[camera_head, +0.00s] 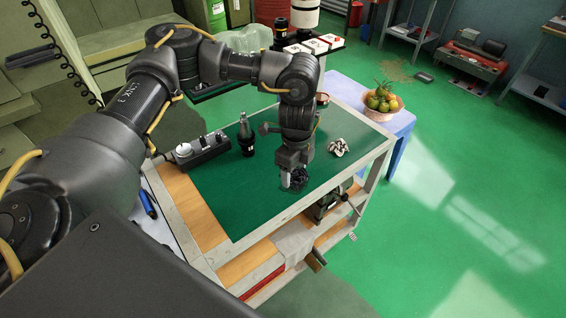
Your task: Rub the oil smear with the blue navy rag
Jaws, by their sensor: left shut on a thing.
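My left gripper (292,177) points down at the front right part of the green top of the tooling cart (235,205). It is shut on a dark, crumpled cloth, the navy rag (299,180), which is at or just above the cart top. I cannot tell if the rag touches the surface. The oil smear does not show clearly; the gripper and rag may cover it. My right gripper is not in view.
A pale patterned crumpled cloth (338,147) lies right of the gripper. A dark bottle (245,135) and a grey block with knobs (200,150) stand at the back left. A fruit basket (382,105) sits on a side table. The cart's front left top is clear.

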